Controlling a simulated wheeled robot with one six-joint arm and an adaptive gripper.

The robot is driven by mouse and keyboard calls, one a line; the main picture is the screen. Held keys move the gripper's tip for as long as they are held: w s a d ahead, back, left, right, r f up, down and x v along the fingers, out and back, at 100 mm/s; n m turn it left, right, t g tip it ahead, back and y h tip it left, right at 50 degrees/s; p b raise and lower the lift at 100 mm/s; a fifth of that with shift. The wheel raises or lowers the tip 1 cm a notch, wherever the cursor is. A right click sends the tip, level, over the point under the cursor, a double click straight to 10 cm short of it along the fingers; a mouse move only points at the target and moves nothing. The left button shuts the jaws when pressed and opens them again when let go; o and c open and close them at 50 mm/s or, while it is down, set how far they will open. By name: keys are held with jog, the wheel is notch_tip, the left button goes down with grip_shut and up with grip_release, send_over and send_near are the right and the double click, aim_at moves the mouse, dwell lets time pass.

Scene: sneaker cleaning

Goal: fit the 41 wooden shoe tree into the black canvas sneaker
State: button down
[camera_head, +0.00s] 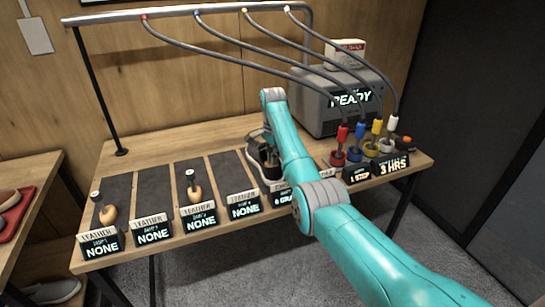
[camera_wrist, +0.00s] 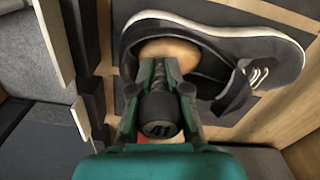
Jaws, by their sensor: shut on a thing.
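In the wrist view, the black sneaker (camera_wrist: 272,50) with a white sole edge and white laces lies with its opening facing me. My gripper (camera_wrist: 159,72) is shut on the 41 wooden shoe tree, around its black knob (camera_wrist: 159,113) marked 41. The tree's pale wooden part (camera_wrist: 170,50) is within the sneaker's opening at the heel side. How deep it sits is hard to tell. In the head view, the sneaker (camera_head: 253,160) shows in part at the bench's back middle, with my teal arm covering the rest.
Two other wooden shoe trees stand on dark mats, one far left (camera_head: 108,214) and one nearer the middle (camera_head: 194,192). Label signs line the bench's front edge. A grey machine (camera_head: 320,100) reading READY and several coloured hose nozzles stand at right. Hoses hang from a rail (camera_head: 180,12) above.

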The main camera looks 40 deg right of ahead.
jog(key=shift+f, duration=0.3)
jog(key=c, duration=1.1)
grip_release()
jog(key=shift+o, duration=0.2)
notch_tip(320, 180, up, 12)
